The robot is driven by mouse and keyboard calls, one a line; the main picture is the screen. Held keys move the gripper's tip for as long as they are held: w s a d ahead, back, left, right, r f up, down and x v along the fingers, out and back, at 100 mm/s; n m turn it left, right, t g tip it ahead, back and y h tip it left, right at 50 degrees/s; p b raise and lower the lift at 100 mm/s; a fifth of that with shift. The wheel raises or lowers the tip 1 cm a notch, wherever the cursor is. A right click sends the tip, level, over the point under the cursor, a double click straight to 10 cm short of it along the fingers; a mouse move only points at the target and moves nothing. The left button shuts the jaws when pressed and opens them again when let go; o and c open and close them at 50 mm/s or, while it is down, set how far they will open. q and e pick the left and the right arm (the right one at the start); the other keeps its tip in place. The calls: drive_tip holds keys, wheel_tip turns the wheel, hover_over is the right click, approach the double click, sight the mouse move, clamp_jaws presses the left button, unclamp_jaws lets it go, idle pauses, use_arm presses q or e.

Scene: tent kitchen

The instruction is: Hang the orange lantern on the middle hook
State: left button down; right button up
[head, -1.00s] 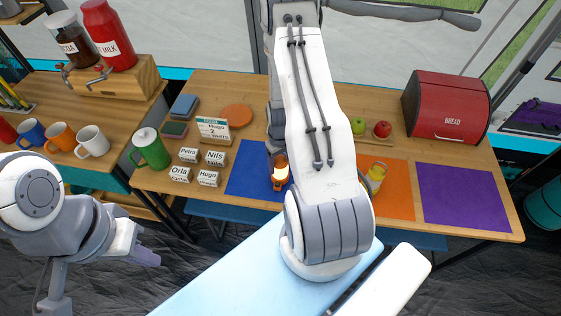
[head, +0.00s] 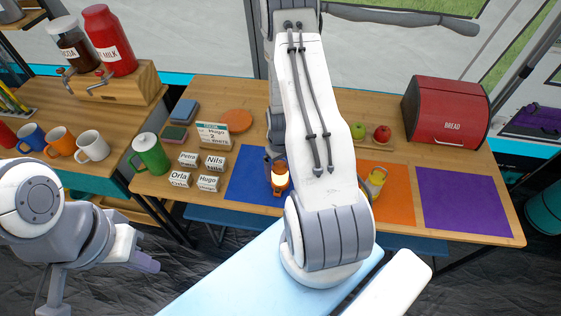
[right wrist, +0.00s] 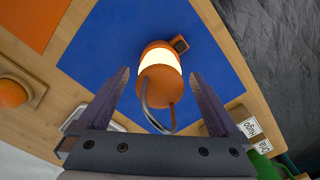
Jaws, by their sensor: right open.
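The orange lantern (head: 280,181) stands on the blue mat (head: 246,178), partly hidden by my right arm in the head view. The right wrist view shows the lantern (right wrist: 158,87) with its glowing band and wire handle (right wrist: 152,120). My right gripper (right wrist: 160,75) is open, with one finger on each side of the lantern and visible gaps between. A yellow lantern (head: 376,182) stands on the orange mat (head: 397,195). My left gripper (head: 145,262) is at the lower left, away from the table; its opening is unclear. No hooks are in view.
Name blocks (head: 208,183) and a green mug (head: 151,154) stand left of the blue mat. A red bread box (head: 446,112) and two apples (head: 382,133) are at the right back. The purple mat (head: 464,203) is bare.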

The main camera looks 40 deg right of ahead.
sight(279, 166)
wheel_tip(279, 166, up, 9)
drive_tip(key=shift+r+b, duration=0.1)
drive_tip(key=shift+b, duration=0.7)
drive_tip(key=shift+r, duration=0.4)
drive_tip(key=shift+w+a+r, duration=0.1)
drive_tip(key=shift+a+r, duration=0.05)
drive_tip(key=shift+a, duration=0.05)
drive_tip(key=w+a+r+n, duration=0.2)
drive_tip(key=a+r, duration=0.4)
drive_tip(key=a, duration=0.5)
drive_tip(key=s+a+r+n, duration=0.2)
drive_tip(key=s+a+r, duration=0.2)
drive_tip(key=a, duration=0.3)
drive_tip(key=s+a+r+n, duration=0.2)
drive_tip(key=s+a+r, duration=0.2)
drive_tip(key=a, duration=0.3)
drive_tip(key=shift+y, duration=0.3)
drive_tip(key=shift+o, duration=0.2)
drive_tip(key=s+a+r+n, duration=0.2)
drive_tip(key=s+a, duration=0.3)
drive_tip(key=s, duration=0.5)
drive_tip(key=shift+r+n, duration=0.3)
drive_tip(key=shift+r, duration=0.35)
